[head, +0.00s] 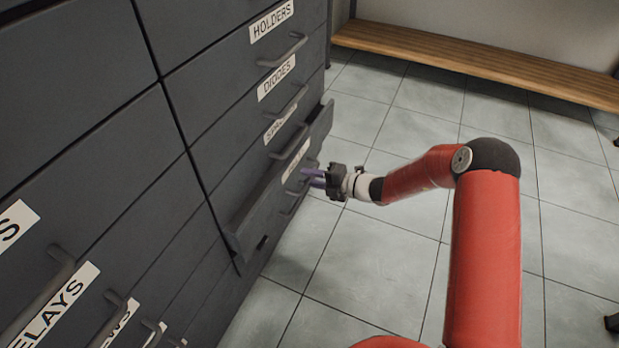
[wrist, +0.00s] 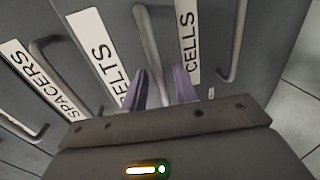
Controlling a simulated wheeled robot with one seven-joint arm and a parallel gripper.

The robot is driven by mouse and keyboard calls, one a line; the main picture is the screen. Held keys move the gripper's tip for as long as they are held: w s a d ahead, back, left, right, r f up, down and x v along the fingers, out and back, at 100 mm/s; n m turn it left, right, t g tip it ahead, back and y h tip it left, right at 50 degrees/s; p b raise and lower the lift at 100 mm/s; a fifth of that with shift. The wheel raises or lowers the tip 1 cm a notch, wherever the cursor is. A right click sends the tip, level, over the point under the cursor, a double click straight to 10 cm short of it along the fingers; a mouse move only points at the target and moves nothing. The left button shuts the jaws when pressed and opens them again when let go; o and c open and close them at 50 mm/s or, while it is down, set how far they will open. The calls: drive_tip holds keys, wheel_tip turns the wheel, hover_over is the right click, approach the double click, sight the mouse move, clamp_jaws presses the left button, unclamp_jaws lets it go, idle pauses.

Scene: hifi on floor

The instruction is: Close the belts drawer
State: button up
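The belts drawer (head: 262,212) is a dark grey drawer in the cabinet, pulled partly out, with its front standing proud of the drawers above. Its white label (head: 296,160) is too small to read in the head view, but the wrist view shows the BELTS label (wrist: 105,55), partly cut off. My gripper (head: 312,178) is in front of this drawer, its purple fingers pointing at the front. In the wrist view the fingers (wrist: 160,92) are apart, with the belts handle (wrist: 150,42) between them. Whether they touch the handle cannot be told.
A wooden bench (head: 480,62) stands along the back wall. The tiled floor (head: 390,255) right of the cabinet is clear.

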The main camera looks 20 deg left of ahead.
sight(297, 173)
drive_tip(key=shift+a+f, duration=0.1)
drive_tip(key=shift+a, duration=0.35)
clamp_jaws()
drive_tip(key=x, duration=0.3)
drive_tip(key=shift+a+r, duration=0.25)
drive_tip(key=shift+a, duration=0.05)
drive_tip(key=shift+a+r, duration=0.1)
drive_tip(key=shift+a, duration=0.25)
unclamp_jaws()
drive_tip(key=shift+a, duration=0.1)
